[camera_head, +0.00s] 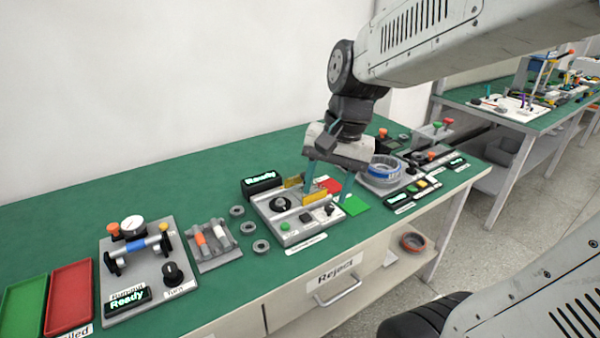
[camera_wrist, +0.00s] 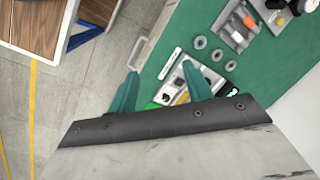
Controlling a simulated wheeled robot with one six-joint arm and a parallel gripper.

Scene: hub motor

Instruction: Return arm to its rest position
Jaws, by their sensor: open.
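My gripper (camera_head: 327,182) hangs from my arm over the green workbench (camera_head: 190,205), above the right part of a grey test station with a black knob and yellow blocks (camera_head: 290,212). Its two teal fingers are apart with nothing between them. In the wrist view my gripper (camera_wrist: 158,85) is also open and empty, its fingers spread above the bench's front edge and the station. I cannot tell the exact height of the fingertips over the station.
A runout fixture (camera_head: 146,262) with a gauge, a red tray (camera_head: 69,298) and a green tray (camera_head: 24,308) stand left. Several grey rings lie near a part holder (camera_head: 212,243). A blue-ringed motor part (camera_head: 384,169) is right of my gripper. A Reject drawer (camera_head: 335,285) is below.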

